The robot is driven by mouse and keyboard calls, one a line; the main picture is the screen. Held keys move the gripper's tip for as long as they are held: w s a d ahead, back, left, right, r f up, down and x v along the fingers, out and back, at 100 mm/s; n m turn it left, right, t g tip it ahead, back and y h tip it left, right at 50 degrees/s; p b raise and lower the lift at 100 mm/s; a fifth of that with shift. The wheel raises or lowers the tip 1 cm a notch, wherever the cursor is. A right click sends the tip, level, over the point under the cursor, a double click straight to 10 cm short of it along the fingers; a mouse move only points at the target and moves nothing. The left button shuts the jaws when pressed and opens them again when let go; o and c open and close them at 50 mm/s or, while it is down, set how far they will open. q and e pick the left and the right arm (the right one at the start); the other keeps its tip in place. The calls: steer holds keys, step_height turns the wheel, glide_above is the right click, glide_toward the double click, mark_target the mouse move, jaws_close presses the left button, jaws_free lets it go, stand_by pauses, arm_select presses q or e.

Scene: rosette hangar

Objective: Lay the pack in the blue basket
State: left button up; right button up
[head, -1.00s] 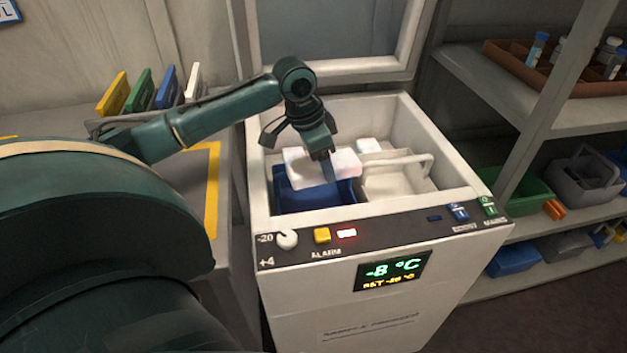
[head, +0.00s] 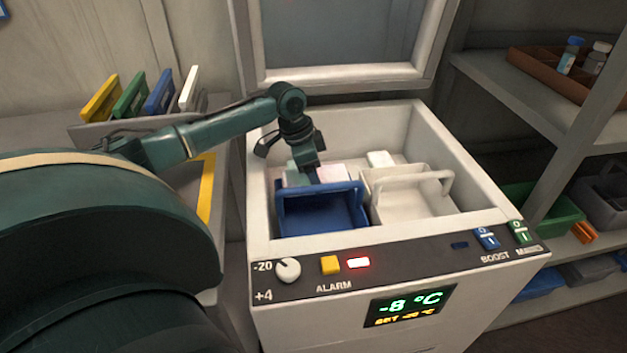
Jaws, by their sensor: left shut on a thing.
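The blue basket (head: 322,213) sits in the left front of the open chest freezer, and the visible part of its inside is empty. My left gripper (head: 311,177) is shut, low at the back of this basket, with its fingertips partly hidden. A pale pinkish-white pack (head: 334,173) shows at the fingers, behind the basket's raised blue handle or back edge. I cannot tell whether it touches the freezer floor. A pale greenish piece (head: 296,178) shows left of the fingers. My right gripper is not in view.
A white basket (head: 412,197) with a raised handle stands right of the blue one. A small white block (head: 380,158) lies behind it. The freezer walls (head: 462,178) surround both baskets. The lid (head: 345,45) stands open. Shelves with bins are at right.

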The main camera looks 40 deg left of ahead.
arm_select(q)
steer(key=shift+f, duration=1.5)
steer(key=shift+f, duration=0.3)
steer(key=shift+f, duration=0.35)
steer(key=o, duration=1)
steer(key=p+v, duration=0.1)
steer(key=v, duration=1.2)
steer(key=shift+w+d+r+p, duration=0.1)
steer(key=shift+r+p, duration=0.1)
steer(key=shift+p, duration=0.15)
